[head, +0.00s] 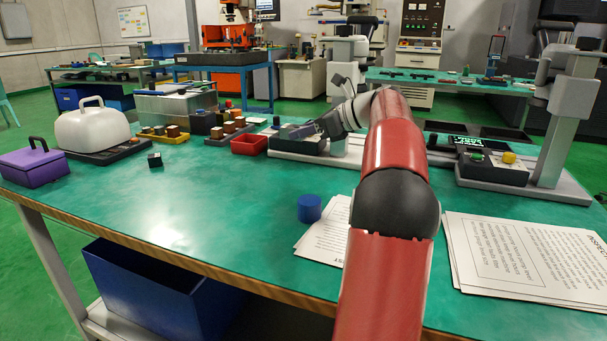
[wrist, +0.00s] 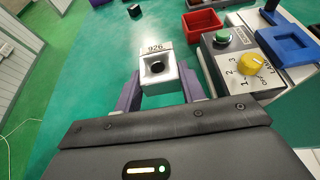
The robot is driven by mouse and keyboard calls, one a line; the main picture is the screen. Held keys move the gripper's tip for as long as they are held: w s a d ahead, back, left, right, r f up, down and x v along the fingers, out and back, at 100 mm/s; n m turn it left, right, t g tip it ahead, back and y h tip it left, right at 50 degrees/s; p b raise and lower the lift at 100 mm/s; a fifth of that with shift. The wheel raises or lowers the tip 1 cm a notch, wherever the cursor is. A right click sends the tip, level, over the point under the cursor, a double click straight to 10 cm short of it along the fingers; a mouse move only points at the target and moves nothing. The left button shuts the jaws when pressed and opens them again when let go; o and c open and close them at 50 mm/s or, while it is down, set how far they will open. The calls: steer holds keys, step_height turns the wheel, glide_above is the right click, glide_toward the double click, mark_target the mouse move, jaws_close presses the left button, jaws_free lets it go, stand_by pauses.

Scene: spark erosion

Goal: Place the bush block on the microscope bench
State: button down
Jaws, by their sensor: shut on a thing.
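My gripper (wrist: 160,88) is shut on a pale grey block with a round dark hole, which I take to be the bush block (wrist: 145,83); a tag above it reads 926. The purple fingers grip its two sides. In the head view my gripper (head: 296,131) is over the far middle of the green-topped bench (head: 190,205), and the block cannot be made out there. Microscope-like stands rise at the right (head: 568,110) and behind the arm (head: 350,55). I cannot tell which bench is the microscope bench.
A red tray (head: 249,145) and a control box with a yellow knob (wrist: 252,64) stand near the gripper. A small dark block (head: 154,159), a white-covered device (head: 92,128), a purple box (head: 33,163) and a blue cylinder (head: 309,208) are on the bench. Its front left is clear.

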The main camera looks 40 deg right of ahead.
mark_target(306, 177)
step_height(306, 177, down, 10)
steer(key=shift+r+b, duration=0.15)
steer(key=shift+b, duration=0.75)
steer(key=c, duration=0.8)
jaws_free()
steer(key=shift+c, duration=0.2)
steer(key=shift+s+d, duration=0.15)
steer(key=shift+s, duration=0.05)
steer(key=p+v, duration=0.1)
steer(key=v, duration=1)
steer(key=shift+s+d, duration=0.1)
steer(key=shift+s+r, duration=0.1)
steer(key=shift+s, duration=0.1)
